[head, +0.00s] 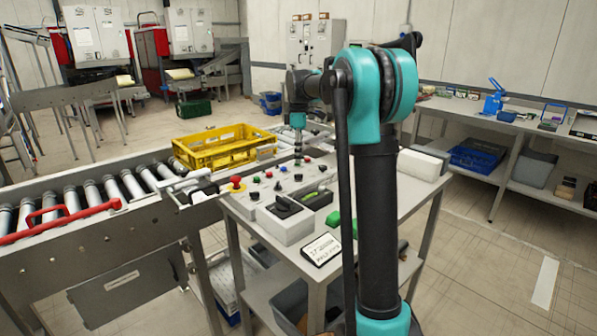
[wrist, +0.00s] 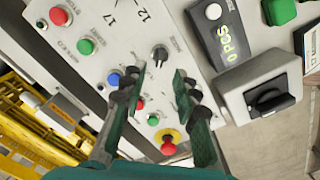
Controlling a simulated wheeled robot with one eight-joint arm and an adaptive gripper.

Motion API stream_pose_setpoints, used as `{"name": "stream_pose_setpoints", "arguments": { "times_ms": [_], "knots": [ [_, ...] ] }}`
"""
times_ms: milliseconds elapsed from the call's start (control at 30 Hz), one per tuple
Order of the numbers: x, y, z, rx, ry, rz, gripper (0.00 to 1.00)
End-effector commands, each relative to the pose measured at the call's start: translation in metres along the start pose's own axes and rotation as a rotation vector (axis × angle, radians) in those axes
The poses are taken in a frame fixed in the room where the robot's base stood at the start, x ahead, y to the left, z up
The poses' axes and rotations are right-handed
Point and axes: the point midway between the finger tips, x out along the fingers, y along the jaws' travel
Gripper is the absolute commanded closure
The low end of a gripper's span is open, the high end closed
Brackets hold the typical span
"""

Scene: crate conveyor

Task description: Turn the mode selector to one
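In the wrist view a small dark rotary knob with a pale pointer (wrist: 159,55) stands on the light control panel (wrist: 128,42). Small lettering beside it is too blurred to read, so I cannot confirm that it is the mode selector. My gripper (wrist: 159,73) is open and empty, its two green-and-black fingers spread to either side just short of this knob in the picture. In the head view my gripper (head: 297,156) points down over the far part of the panel, and the knob cannot be made out there. A larger black rotary switch (wrist: 270,101) sits on a grey box to the right.
Around the knob are a blue button (wrist: 113,79), a green button (wrist: 85,47) and a red mushroom button (wrist: 168,148) on yellow. A counter box (wrist: 226,42) reads "0 PCS". A yellow crate (head: 190,157) stands on the roller conveyor (head: 60,240) left of the panel.

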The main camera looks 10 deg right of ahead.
Motion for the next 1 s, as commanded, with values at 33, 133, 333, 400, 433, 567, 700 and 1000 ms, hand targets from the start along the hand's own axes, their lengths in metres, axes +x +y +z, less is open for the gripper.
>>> {"name": "stream_pose_setpoints", "arguments": {
  "times_ms": [33, 133, 333, 400, 433, 567, 700, 1000],
  "knots": [
    [0.01, 0.0, 0.0, 0.0, 0.0, 0.0, 0.7],
    [0.029, 0.0, 0.0, 0.0, 0.0, 0.0, 0.7],
    [0.056, 0.0, 0.0, 0.0, 0.0, 0.0, 0.7],
    [0.061, 0.0, 0.0, 0.0, 0.0, 0.0, 0.7],
    [0.063, 0.0, 0.0, 0.0, 0.0, 0.0, 0.7],
    [0.067, 0.0, 0.0, 0.0, 0.0, 0.0, 0.7],
    [0.067, 0.0, 0.0, 0.0, 0.0, 0.0, 0.7],
    [0.067, 0.0, 0.0, 0.0, 0.0, 0.0, 0.96]
  ]
}}
